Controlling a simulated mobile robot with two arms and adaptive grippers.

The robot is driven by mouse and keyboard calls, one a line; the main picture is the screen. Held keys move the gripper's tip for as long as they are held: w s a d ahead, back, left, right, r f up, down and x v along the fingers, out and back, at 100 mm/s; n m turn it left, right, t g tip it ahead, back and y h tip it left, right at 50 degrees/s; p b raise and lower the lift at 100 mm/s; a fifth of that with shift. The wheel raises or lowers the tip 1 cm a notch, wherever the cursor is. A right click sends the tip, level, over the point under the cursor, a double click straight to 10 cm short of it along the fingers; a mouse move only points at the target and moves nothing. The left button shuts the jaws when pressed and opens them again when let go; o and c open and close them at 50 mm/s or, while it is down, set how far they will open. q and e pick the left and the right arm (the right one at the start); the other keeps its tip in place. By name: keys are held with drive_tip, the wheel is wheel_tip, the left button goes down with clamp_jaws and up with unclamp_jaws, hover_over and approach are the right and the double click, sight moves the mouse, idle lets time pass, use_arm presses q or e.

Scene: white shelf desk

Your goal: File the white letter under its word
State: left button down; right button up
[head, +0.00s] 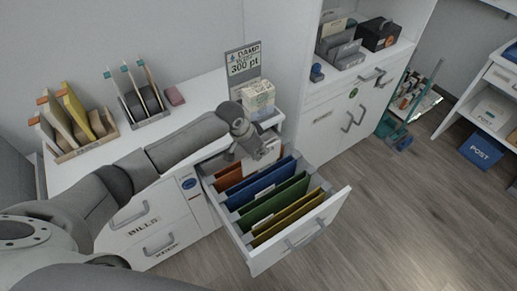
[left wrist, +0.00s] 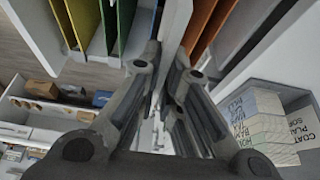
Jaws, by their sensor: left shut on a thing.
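My left gripper (head: 262,150) is over the far right part of the open drawer (head: 222,219), pointing down. It is shut on the white letter (head: 270,156), which also shows as a thin pale edge between the fingers in the left wrist view (left wrist: 161,132). The letter is upright above the folders, near the orange and blue ones; I cannot tell how deep its lower edge is. The drawer holds an orange folder (head: 229,177), a blue folder (head: 262,184), a green folder (head: 275,204) and a yellow folder (head: 290,217). Their labels are too small to read. My right gripper is out of view.
A white cabinet (head: 335,120) stands right of the drawer. The floor in front is clear.

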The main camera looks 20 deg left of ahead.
sight(260, 167)
use_arm(q)
drive_tip(key=shift+f+b, duration=0.65)
drive_tip(key=shift+f, duration=0.75)
drive_tip(key=shift+f+b, duration=0.9)
drive_tip(key=shift+f, duration=0.95)
drive_tip(key=shift+f+b, duration=0.35)
drive_tip(key=shift+f, duration=0.4)
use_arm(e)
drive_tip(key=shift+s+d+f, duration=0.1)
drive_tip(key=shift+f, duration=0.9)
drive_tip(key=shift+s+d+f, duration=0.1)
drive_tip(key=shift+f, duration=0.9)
use_arm(q)
drive_tip(key=shift+f, duration=0.1)
drive_tip(key=c, duration=1.5)
unclamp_jaws()
drive_tip(key=v, duration=1.2)
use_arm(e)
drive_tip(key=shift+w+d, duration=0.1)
